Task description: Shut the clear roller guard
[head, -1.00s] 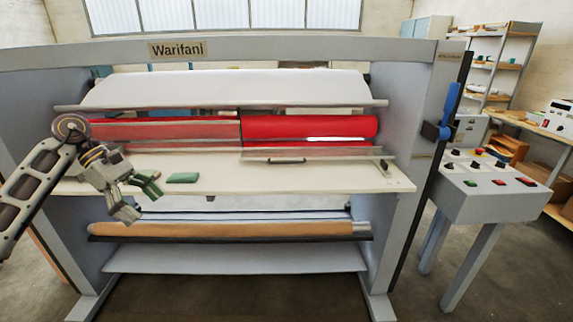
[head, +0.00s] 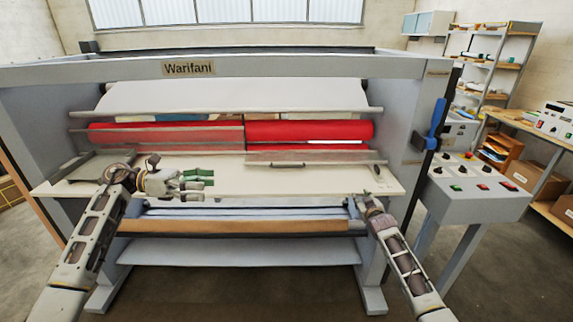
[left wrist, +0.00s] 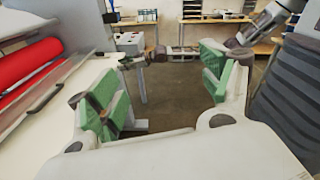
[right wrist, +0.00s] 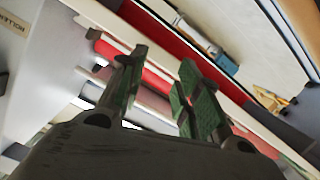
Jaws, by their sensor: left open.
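The clear roller guard (head: 315,157) is a see-through panel with a dark handle at the front right of the machine. It sits low in front of the bright red roller (head: 310,131), whose right part looks uncovered. A see-through panel appears to cover the left part. The guard's handle (left wrist: 46,96) also shows in the left wrist view. My left gripper (head: 192,190) is open and empty over the left front of the white table, left of the handle and apart from it. My right gripper (head: 356,203) is just below the table's front right edge; its green-padded fingers (right wrist: 160,85) are apart and empty.
The white table (head: 335,183) is mostly clear. A control console (head: 475,200) stands at the right, and a blue lever (head: 437,122) is on the right post.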

